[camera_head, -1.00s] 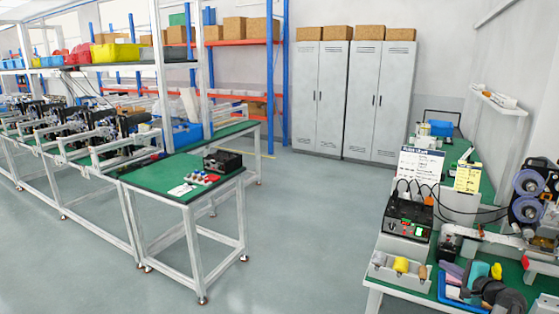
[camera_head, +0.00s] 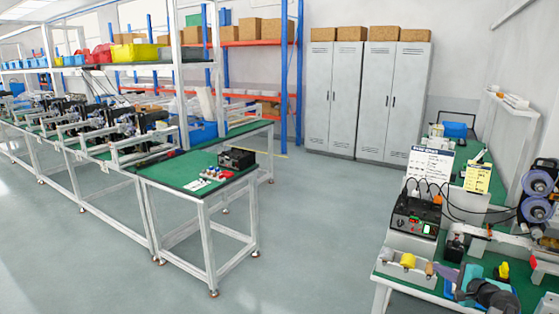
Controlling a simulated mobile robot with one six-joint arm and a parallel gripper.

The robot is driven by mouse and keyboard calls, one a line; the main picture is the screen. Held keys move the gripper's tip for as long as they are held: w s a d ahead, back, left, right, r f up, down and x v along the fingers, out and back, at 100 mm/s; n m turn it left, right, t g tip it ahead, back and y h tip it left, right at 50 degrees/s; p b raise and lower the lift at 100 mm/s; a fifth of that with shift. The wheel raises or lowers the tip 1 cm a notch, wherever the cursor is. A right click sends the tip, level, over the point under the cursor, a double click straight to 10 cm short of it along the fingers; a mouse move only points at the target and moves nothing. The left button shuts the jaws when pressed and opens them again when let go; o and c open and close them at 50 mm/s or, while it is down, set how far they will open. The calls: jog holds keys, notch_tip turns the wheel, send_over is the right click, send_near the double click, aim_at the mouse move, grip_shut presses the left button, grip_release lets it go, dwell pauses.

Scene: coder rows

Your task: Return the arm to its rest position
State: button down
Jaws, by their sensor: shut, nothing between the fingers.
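My gripper is not in view, and I cannot make out my arm with certainty. A dark grey rounded shape (camera_head: 492,294) at the bottom right covers part of a blue tray on the right bench. I cannot tell whether it belongs to my arm or lies on the bench.
The right bench (camera_head: 384,296) carries a black control box (camera_head: 412,222), a grey bin (camera_head: 392,267) and blue-flanged reels (camera_head: 537,182). A green-topped table (camera_head: 165,172) stands left, beside assembly rows. Grey lockers (camera_head: 333,95) stand behind. The floor (camera_head: 310,225) between is clear.

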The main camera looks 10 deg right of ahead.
jog(key=w+a+f+n+g+y, duration=0.2)
jog(key=a+f, duration=0.5)
jog(key=a, duration=0.4)
jog(key=w+a+f+n+g+y, duration=0.15)
jog(key=a+f, duration=0.45)
jog(key=a, duration=0.6)
jog(key=w+a+f+n+g+y, duration=0.1)
jog(key=w+a+f+y, duration=0.15)
jog(key=a+f, duration=0.65)
jog(key=s+a+f+n+g, duration=0.2)
jog(key=s+a+f, duration=0.1)
jog(key=a, duration=0.5)
jog(key=s+a+f+n+g, duration=0.1)
jog(key=s+a+f+g, duration=0.2)
jog(key=a, duration=0.4)
jog(key=s+a+f+n+g+h, duration=0.1)
jog(key=s+a+f+n+g, duration=0.35)
jog(key=s, duration=0.75)
jog(key=s+a+f+n+g, duration=0.2)
jog(key=s+a+f, duration=0.6)
jog(key=s, duration=0.3)
jog(key=s+d+n+g+h, duration=0.4)
jog(key=s+d, duration=0.5)
jog(key=s, duration=0.4)
jog(key=shift+s+f+n+h, duration=0.4)
jog(key=shift+n+h, duration=0.5)
jog(key=shift+n, duration=0.3)
jog(key=shift+w, duration=0.1)
